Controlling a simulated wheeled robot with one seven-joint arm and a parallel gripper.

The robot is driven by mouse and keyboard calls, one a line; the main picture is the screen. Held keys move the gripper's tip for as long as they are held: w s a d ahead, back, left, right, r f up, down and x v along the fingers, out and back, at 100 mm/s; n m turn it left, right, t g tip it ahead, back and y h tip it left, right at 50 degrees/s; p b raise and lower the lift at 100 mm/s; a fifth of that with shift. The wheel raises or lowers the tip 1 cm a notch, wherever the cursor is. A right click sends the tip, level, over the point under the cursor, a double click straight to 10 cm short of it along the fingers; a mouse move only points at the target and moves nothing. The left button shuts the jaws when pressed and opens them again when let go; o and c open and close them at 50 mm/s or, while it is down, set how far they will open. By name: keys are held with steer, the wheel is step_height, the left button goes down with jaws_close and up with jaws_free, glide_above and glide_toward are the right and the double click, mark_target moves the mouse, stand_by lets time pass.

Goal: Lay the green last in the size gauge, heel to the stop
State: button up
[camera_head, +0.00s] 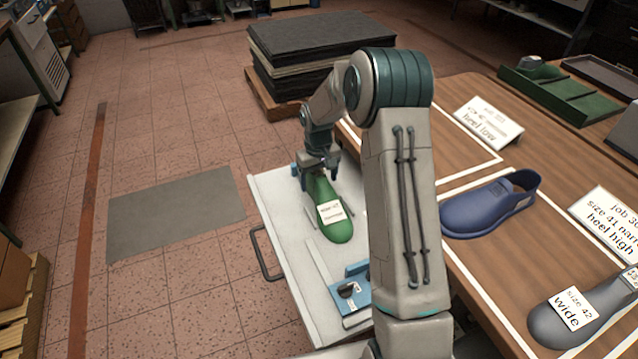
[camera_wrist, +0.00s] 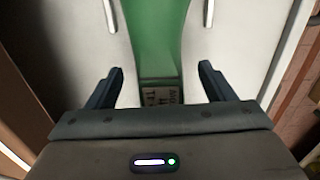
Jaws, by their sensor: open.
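The green last (camera_head: 326,203) lies flat on a white board (camera_head: 290,243), its toe toward the camera and a white label on top. In the wrist view the green last (camera_wrist: 152,35) runs between two thin pale rails (camera_wrist: 208,12), with a small label at its near end. My gripper (camera_head: 319,164) is at the last's far, heel end. In the wrist view my gripper's fingers (camera_wrist: 158,85) are apart, one on each side of the green, with visible gaps. Whether the heel touches a stop is hidden by my gripper.
A blue fixture (camera_head: 355,296) with a dark knob sits nearer on the board. A blue last (camera_head: 490,208) and a grey last (camera_head: 580,312) stand on the wooden table, beside cards (camera_head: 488,122). A dark stack (camera_head: 318,45) stands behind. The floor at left is clear around a grey mat (camera_head: 175,212).

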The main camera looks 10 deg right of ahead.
step_height(320, 180, up, 12)
steer(key=shift+f, duration=0.2)
steer(key=shift+a+r, duration=0.1)
stand_by(0.3)
steer(key=s+r+m+t, duration=0.1)
steer(key=s+r, duration=0.4)
steer(key=s, duration=0.3)
steer(key=s+r, duration=0.4)
steer(key=s, duration=0.4)
steer(key=s+f+m+t, duration=0.1)
steer(key=s, duration=1.4)
steer(key=shift+s+m+t, duration=0.25)
steer(key=shift+m+t, duration=0.15)
